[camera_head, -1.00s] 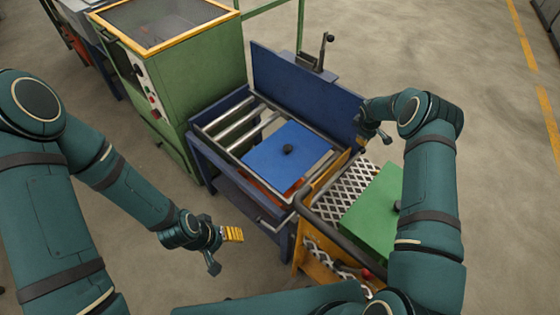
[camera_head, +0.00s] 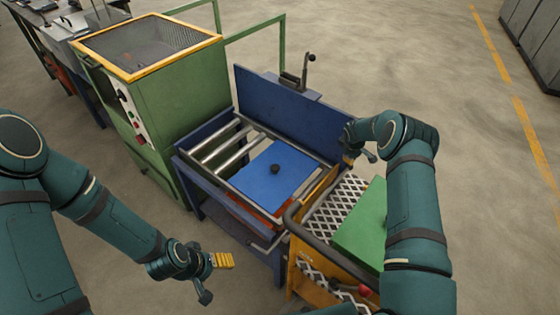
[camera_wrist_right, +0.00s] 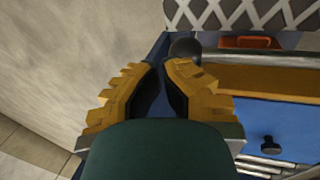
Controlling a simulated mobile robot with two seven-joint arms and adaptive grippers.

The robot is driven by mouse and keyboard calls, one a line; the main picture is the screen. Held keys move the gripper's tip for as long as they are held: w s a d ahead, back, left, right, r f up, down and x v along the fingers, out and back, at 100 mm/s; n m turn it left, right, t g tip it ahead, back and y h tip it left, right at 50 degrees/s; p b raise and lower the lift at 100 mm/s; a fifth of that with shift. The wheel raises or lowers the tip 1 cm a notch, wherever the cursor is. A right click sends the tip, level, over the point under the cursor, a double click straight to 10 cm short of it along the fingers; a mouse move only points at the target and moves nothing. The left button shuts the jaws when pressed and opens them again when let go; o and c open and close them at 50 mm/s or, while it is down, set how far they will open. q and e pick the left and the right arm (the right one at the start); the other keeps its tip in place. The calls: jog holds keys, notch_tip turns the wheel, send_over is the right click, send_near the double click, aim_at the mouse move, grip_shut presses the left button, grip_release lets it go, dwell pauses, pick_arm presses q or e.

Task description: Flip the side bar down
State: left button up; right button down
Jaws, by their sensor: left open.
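The blue roller table (camera_head: 205,170) stands in the middle of the head view. A grey metal rail (camera_head: 310,185) runs along its right side, and a grey bar shows at its front (camera_head: 262,242). I cannot tell for sure which is the side bar. My right gripper (camera_head: 348,161) is above the table's right edge, by the tall blue back panel (camera_head: 280,105). In the right wrist view, the right gripper's yellow fingers (camera_wrist_right: 160,68) are close together, with a dark round end (camera_wrist_right: 185,48) just beyond their tips; contact is unclear. My left gripper (camera_head: 232,260) is open and empty, left of the table.
A yellow cart (camera_head: 308,262) with white mesh, a black handle and a green box (camera_head: 362,225) adjoins the table on the right. A blue plate (camera_head: 262,180) with a black knob lies on the table. A green cabinet (camera_head: 160,110) stands to the left.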

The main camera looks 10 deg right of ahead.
jog(key=shift+s+a+f, duration=0.1)
jog(key=shift+s+f, duration=0.15)
jog(key=shift+f, duration=0.2)
jog(key=shift+s+a+f, duration=0.1)
jog(key=shift+s+f, duration=0.15)
jog(key=shift+f, duration=0.2)
jog(key=shift+r, duration=0.6)
jog(key=w+v, duration=0.1)
jog(key=v, duration=1.1)
jog(key=shift+d+r, duration=0.2)
jog(key=shift+r, duration=0.1)
